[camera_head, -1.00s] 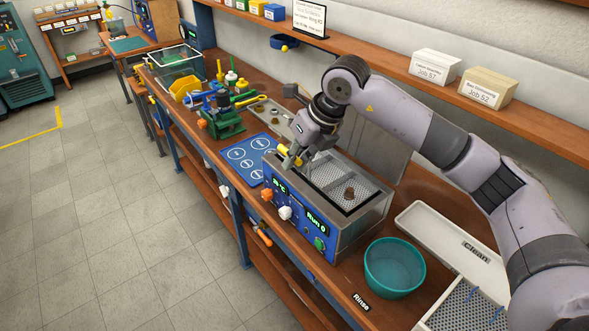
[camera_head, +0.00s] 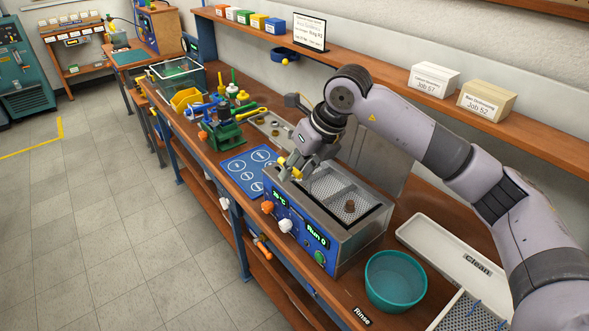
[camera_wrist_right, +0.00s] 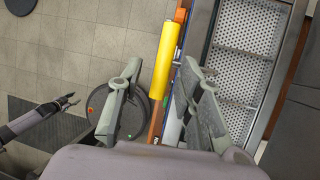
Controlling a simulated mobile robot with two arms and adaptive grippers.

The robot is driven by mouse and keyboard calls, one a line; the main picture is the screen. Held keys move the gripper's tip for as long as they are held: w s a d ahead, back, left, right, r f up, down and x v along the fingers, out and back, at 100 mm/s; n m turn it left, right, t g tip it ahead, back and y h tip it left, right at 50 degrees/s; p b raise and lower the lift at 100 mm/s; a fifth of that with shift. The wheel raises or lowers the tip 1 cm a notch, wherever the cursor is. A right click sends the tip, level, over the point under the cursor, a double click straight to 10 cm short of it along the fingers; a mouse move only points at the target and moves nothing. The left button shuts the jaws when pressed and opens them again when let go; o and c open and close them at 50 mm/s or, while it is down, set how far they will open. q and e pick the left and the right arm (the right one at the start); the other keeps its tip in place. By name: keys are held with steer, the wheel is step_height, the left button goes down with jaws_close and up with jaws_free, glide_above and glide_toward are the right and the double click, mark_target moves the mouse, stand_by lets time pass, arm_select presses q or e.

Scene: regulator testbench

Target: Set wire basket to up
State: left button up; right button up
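The wire basket (camera_head: 330,187) is a perforated metal tray sitting low inside the blue-fronted cleaner tank (camera_head: 300,224). It also shows in the right wrist view (camera_wrist_right: 247,38). A yellow handle (camera_wrist_right: 167,52) stands at the tank's near left side. My right gripper (camera_head: 290,171) is at this handle in the head view. In the right wrist view its fingers (camera_wrist_right: 160,70) are spread on either side of the handle, with gaps showing. My left gripper (camera_wrist_right: 74,99) shows small at the left of the right wrist view, over the floor, its fingers apart and empty.
A small brown part (camera_head: 350,206) lies in the basket. A teal rinse bowl (camera_head: 394,281) and a white clean tray (camera_head: 440,246) stand to the right. A blue mat (camera_head: 248,172) and a green fixture (camera_head: 225,134) are on the left. A shelf (camera_head: 390,92) runs behind.

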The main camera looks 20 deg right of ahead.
steer(key=v, duration=1.1)
steer(key=shift+r, duration=0.25)
steer(key=shift+d, duration=0.1)
